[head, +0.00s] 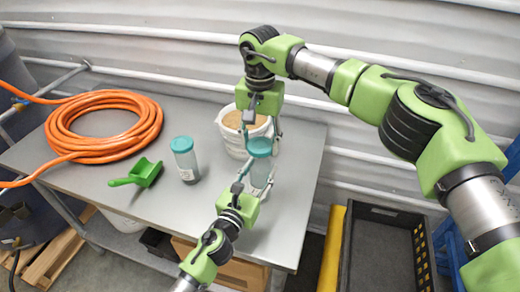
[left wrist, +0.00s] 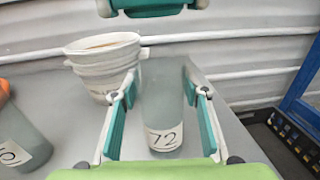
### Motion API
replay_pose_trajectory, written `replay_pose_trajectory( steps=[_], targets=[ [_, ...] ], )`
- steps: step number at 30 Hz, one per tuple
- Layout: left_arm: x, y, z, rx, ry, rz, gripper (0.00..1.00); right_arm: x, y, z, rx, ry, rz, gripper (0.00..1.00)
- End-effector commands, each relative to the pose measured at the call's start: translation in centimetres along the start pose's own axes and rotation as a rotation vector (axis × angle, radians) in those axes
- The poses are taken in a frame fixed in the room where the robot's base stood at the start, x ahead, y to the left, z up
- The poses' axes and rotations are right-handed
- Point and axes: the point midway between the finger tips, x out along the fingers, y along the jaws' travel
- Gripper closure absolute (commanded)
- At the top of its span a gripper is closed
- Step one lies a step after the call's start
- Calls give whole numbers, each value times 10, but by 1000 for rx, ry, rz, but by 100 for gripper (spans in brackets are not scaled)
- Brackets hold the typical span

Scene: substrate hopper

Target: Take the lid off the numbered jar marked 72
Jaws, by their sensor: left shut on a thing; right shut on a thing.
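The jar marked 72 (left wrist: 163,138) stands upright between the teal pads of my left gripper (left wrist: 160,98), which is shut on its body. In the head view this jar (head: 260,173) is on the table in front of the bucket, with my left gripper (head: 257,188) reaching it from below. Its teal lid (head: 259,146) is in my right gripper (head: 263,138), shut on it from above. In the left wrist view the lid (left wrist: 153,10) is above the jar, with wall showing between them. A second jar (head: 186,162) with a teal lid stands to the left; its label (left wrist: 12,153) is partly cut off.
A white bucket (head: 230,138) with brown contents stands right behind the marked jar. An orange hose coil (head: 62,140) and a green scoop (head: 140,173) lie on the left of the grey table (head: 105,180). A dark crate (head: 374,213) is beyond the table's right edge.

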Motion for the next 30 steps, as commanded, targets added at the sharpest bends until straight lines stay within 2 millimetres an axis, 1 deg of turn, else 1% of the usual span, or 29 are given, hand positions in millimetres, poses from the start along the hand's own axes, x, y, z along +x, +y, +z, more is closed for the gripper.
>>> replay_pose_trajectory(
  steps=[2,7,8,9,10,20,23,26,30],
  targets=[
    [-1,0,-3,0,5,1,100,-6,0,0,0,0,-1,79],
    [-1,0,-3,0,5,1,100,-6,0,0,0,-1,0,79],
    [-1,0,-3,0,5,1,56,-6,0,0,0,-1,0,79],
    [-1,0,-3,0,5,1,46,-6,0,0,0,-1,0,79],
    [-1,0,-3,0,5,1,39,-6,0,0,-1,-1,0,79],
    [-1,0,-1,0,1,0,39,-6,0,0,-1,-1,0,79],
    [-6,0,-2,0,3,0,39,-6,0,0,-1,-1,0,79],
    [-18,0,-2,0,3,1,39,-6,0,0,-1,-1,0,79],
    [-46,0,-3,1,5,0,39,-6,0,0,-1,-1,0,79]
  ],
)
